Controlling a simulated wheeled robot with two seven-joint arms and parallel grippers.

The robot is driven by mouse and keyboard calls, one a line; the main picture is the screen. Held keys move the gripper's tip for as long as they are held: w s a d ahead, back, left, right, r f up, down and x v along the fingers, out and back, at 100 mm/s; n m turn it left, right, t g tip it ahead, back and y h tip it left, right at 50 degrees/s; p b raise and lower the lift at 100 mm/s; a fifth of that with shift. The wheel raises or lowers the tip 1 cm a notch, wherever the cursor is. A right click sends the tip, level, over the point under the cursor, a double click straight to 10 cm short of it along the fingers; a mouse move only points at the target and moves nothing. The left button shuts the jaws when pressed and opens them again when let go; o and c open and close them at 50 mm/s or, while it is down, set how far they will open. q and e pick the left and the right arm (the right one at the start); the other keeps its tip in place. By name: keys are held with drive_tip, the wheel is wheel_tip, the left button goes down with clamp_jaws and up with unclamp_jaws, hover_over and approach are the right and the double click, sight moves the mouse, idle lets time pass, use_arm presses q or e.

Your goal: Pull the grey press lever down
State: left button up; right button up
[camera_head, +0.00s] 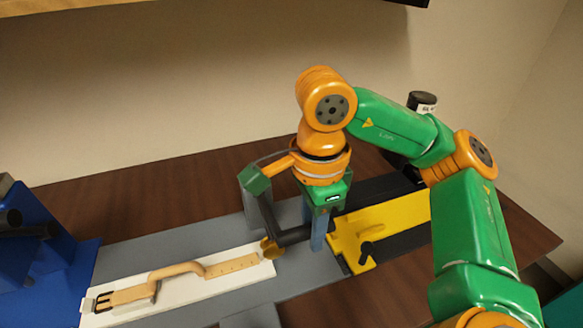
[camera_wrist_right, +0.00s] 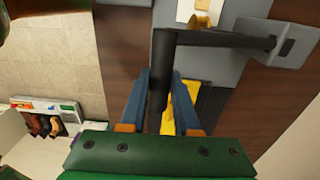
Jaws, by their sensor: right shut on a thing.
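The grey press lever (camera_head: 291,236) is in the middle of the head view, a dark round bar on an arm joined to a grey block (camera_head: 254,197). In the right wrist view the lever bar (camera_wrist_right: 162,62) runs lengthwise between the two blue fingers. My right gripper (camera_head: 320,238) points down over the lever's right end, shut on the bar. The fingers hide part of the bar in the head view. My left gripper is not in view.
A white board (camera_head: 190,312) carries a tan strap (camera_head: 232,265) with a buckle, left of the lever. A yellow plate (camera_head: 405,214) with a black knob lies close on the right. A blue structure (camera_head: 35,255) stands at the far left. Bare brown table (camera_head: 130,200) shows behind.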

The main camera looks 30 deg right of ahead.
drive_tip(key=f, duration=0.1)
drive_tip(key=f+b, duration=0.2)
drive_tip(key=shift+s+a+f, duration=0.1)
drive_tip(key=shift+s, duration=0.2)
idle(0.4)
drive_tip(key=o, duration=0.6)
drive_tip(key=shift+o, duration=1.4)
drive_tip(key=shift+s, duration=0.25)
wheel_tip(320, 180, up, 6)
drive_tip(key=p, duration=0.6)
drive_tip(key=shift+r, duration=0.2)
